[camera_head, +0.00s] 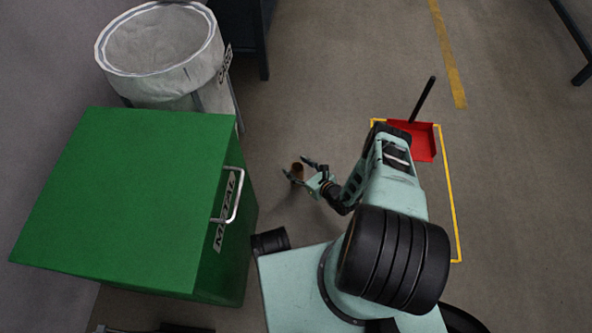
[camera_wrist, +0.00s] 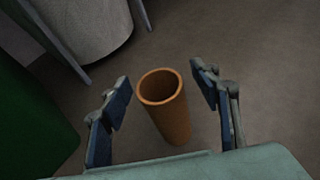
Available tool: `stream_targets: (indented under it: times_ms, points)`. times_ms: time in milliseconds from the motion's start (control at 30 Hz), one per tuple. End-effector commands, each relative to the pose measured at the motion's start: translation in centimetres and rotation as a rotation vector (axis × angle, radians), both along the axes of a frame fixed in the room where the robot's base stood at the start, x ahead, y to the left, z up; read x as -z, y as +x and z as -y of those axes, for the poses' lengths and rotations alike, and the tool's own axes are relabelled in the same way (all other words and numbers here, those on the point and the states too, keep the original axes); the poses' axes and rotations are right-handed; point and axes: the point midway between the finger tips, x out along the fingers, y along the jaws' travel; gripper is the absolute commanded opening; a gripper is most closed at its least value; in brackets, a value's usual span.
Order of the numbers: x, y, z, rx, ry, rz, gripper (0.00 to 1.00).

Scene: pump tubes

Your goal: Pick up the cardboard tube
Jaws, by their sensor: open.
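The cardboard tube (camera_wrist: 170,118) is an orange-brown hollow cylinder. In the wrist view it stands on the floor with its open top end facing the camera, between the two fingers of my gripper (camera_wrist: 161,88). Clear space shows on both sides of it, and neither finger appears to touch it. In the head view the tube (camera_head: 297,170) is small and partly hidden, between the fingertips of my open gripper (camera_head: 299,169). Its lower end is partly out of clear sight there.
A green box (camera_head: 125,190) labelled METAL stands left of my gripper. A round grey-white bin (camera_head: 165,60) stands behind it. A red dustpan (camera_head: 420,142) lies right of my arm inside yellow floor lines (camera_head: 451,200). Open floor (camera_head: 330,90) lies beyond my gripper.

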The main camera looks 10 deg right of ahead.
Motion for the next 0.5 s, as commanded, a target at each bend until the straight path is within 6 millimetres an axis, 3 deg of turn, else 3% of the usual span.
stream_targets:
  times_ms: [233,500]
  points:
    - [0.06,-0.04,-0.06,0.0,0.0,0.0,0.57]
    - [0.04,-0.04,-0.07,0.0,0.0,0.0,0.28]
